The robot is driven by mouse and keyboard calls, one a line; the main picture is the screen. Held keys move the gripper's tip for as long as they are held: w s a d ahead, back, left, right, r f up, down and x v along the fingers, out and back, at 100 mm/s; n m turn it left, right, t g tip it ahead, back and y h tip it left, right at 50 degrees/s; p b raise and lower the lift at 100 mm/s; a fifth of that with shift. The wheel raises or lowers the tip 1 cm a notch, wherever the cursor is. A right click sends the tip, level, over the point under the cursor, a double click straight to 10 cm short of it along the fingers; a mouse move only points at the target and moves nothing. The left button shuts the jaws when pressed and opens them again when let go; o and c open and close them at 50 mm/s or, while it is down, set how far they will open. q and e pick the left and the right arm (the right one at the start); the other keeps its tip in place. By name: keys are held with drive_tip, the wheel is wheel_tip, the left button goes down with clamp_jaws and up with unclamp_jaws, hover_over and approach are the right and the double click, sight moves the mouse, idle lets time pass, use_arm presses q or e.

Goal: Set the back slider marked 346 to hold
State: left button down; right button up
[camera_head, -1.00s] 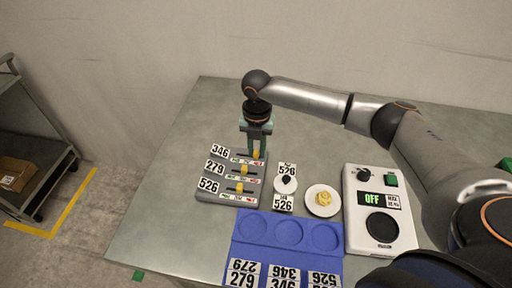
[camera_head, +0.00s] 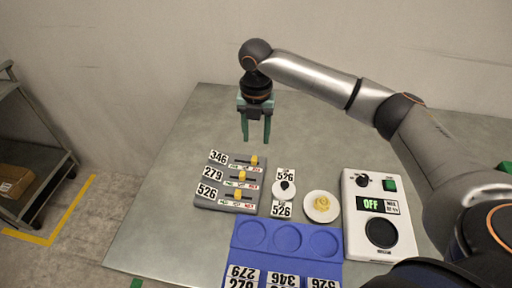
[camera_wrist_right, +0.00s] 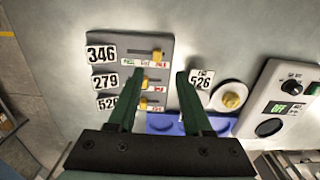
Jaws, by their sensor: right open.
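The grey slider panel (camera_head: 205,198) lies on the table with three rows marked 346, 279 and 526. The back slider's yellow knob (camera_head: 254,160), in the 346 row, sits toward the right end of its slot, above the red label; in the right wrist view this knob (camera_wrist_right: 157,53) also shows right of the slot's middle. The small label words are too blurred to read surely. My right gripper (camera_head: 256,138) is open and empty, above and behind the panel, apart from the knob. Its open fingers (camera_wrist_right: 155,75) also show in the wrist view. My left gripper is not in view.
Right of the panel are a black-knobbed dial (camera_head: 285,187) marked 526, a white dish (camera_head: 322,218) with a yellow piece, and a white device (camera_head: 352,240) reading OFF. A blue tray (camera_head: 237,250) lies in front. The table behind the panel is clear.

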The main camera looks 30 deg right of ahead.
wheel_tip(320, 180, up, 4)
drive_tip(key=shift+r, duration=0.1)
idle(0.6)
